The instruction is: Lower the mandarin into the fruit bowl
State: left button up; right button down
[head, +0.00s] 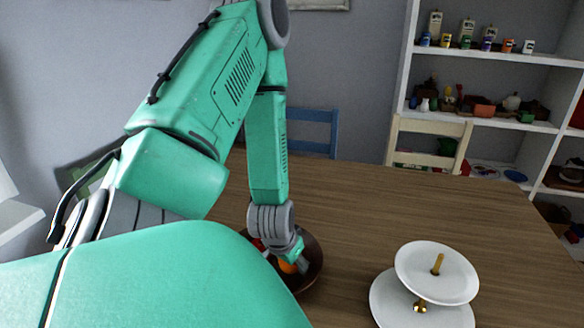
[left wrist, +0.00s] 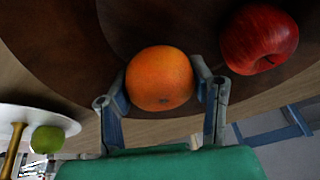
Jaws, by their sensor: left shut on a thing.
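The orange mandarin (left wrist: 160,78) is between the two fingers of my left gripper (left wrist: 163,85), which is shut on it. In the head view the mandarin (head: 288,267) shows partly below my left gripper (head: 294,259), over the dark brown fruit bowl (head: 316,264). The bowl (left wrist: 55,40) fills much of the left wrist view behind the mandarin. I cannot tell whether the mandarin touches the bowl. A red apple (left wrist: 260,38) lies in the bowl beside the mandarin, apart from it. My arm hides part of the bowl in the head view. My right gripper is not in view.
A white two-tier stand (head: 437,272) with a gold stem stands right of the bowl. A green fruit (left wrist: 48,139) shows beside its plate in the wrist view. The wooden table (head: 400,208) is clear behind. Chairs (head: 428,145) and shelves (head: 480,95) are beyond.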

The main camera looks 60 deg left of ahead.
pick_arm(q)
jog(key=shift+f+b, duration=0.75)
jog(key=shift+f, duration=0.3)
dwell(0.4)
jog(key=o, duration=1.3)
jog(key=shift+r, duration=0.1)
notch_tip(320, 180, up, 10)
jog(key=p, duration=0.7)
jog(key=shift+p, duration=0.35)
jog(key=w+d+r+p, duration=0.2)
jog(key=w+d+r, duration=0.2)
jog(key=w, duration=0.2)
jog(key=w+d+r+p, duration=0.3)
jog(key=w+d, duration=0.2)
jog(key=w+d+r+p, duration=0.3)
jog(key=w+d+r, duration=0.1)
jog(key=w+d, duration=0.1)
jog(key=shift+w+d+r, duration=0.1)
jog(key=shift+w+r, duration=0.25)
jog(key=shift+w, duration=0.5)
